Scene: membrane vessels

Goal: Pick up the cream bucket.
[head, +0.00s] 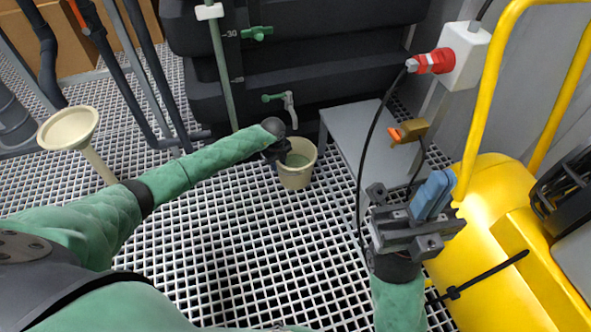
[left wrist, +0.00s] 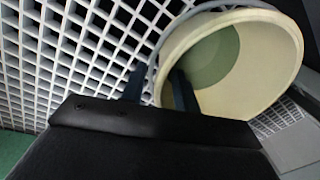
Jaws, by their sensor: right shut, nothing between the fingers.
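The cream bucket (head: 297,174) stands upright on the white grating below a green-handled tap, with greenish liquid or a green patch inside. My left gripper (head: 279,157) is at the bucket's left rim, partly hidden by its own wrist. In the left wrist view the bucket (left wrist: 280,65) fills the upper right, and my left gripper's (left wrist: 158,88) two dark fingers are spread. One finger shows over the grating outside the rim, the other in front of the bucket's inside. Contact cannot be told. My right gripper (head: 434,195), with blue fingers, is shut and empty at the right.
A grey bench (head: 352,130) stands just right of the bucket. Black tanks (head: 330,60) rise behind it. A cream funnel (head: 70,128) is at the left. A yellow machine (head: 500,200) and a hanging black cable bound the right. The grating in front is clear.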

